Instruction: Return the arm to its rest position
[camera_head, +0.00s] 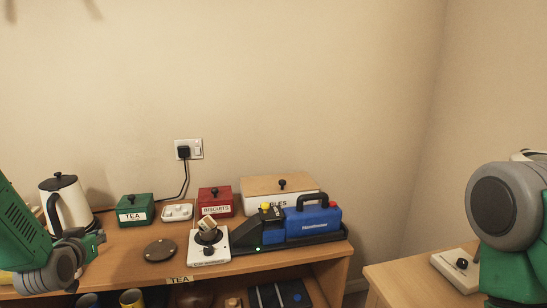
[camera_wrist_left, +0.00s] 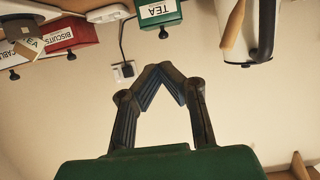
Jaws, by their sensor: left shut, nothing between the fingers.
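My left gripper (camera_head: 98,240) is at the left in the head view, in front of the kettle (camera_head: 68,205) and over the left part of the wooden desk (camera_head: 125,270). In the left wrist view, which is upside down, its two fingers (camera_wrist_left: 160,70) meet at the tips with nothing between them. The bare wall lies behind them. My right arm (camera_head: 505,205) stands at the right edge of the head view, and its gripper does not show.
A second table (camera_head: 410,280) stands at right.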

